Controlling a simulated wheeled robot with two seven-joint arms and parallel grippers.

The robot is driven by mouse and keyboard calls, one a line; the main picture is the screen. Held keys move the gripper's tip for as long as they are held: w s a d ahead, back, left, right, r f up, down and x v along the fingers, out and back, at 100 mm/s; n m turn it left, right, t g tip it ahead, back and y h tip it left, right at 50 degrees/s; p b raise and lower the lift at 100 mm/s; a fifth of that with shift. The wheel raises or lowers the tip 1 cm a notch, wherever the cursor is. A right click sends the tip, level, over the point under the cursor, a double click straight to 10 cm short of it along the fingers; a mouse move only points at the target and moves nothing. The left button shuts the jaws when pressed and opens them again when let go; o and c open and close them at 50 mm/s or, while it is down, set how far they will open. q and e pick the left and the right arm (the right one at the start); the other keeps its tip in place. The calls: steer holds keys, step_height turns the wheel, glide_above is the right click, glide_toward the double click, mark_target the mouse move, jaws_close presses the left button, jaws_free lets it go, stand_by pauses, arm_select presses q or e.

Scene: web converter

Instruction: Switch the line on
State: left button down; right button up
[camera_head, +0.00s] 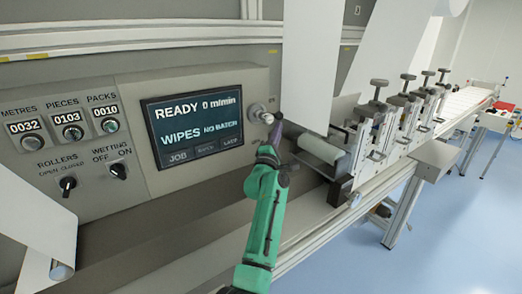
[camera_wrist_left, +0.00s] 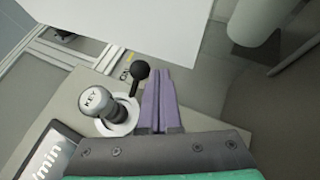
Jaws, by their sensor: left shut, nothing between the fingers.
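A grey-silver key switch (camera_head: 261,113) sticks out of the panel just right of the screen. In the left wrist view its cap (camera_wrist_left: 97,101) reads "KEY", and a black ball-ended lever (camera_wrist_left: 140,72) sticks out of its white collar. My left gripper (camera_head: 276,132) has purple fingers, shut and empty; in the left wrist view the fingertips (camera_wrist_left: 157,72) are just right of the ball lever. I cannot tell whether they touch it. The screen (camera_head: 196,120) reads "READY 0 m/min" and "WIPES NO BATCH". My right gripper is out of view.
A rollers knob (camera_head: 67,184) and a wetting switch (camera_head: 117,170) sit left of the screen, below counters for metres, pieces and packs. A white web (camera_head: 312,60) hangs right of the key switch. Roller stations (camera_head: 385,135) run off to the right.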

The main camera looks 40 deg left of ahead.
arm_select(q)
steer(key=v, duration=1.2)
steer(key=shift+s+d+f, duration=0.15)
steer(key=shift+s, duration=0.2)
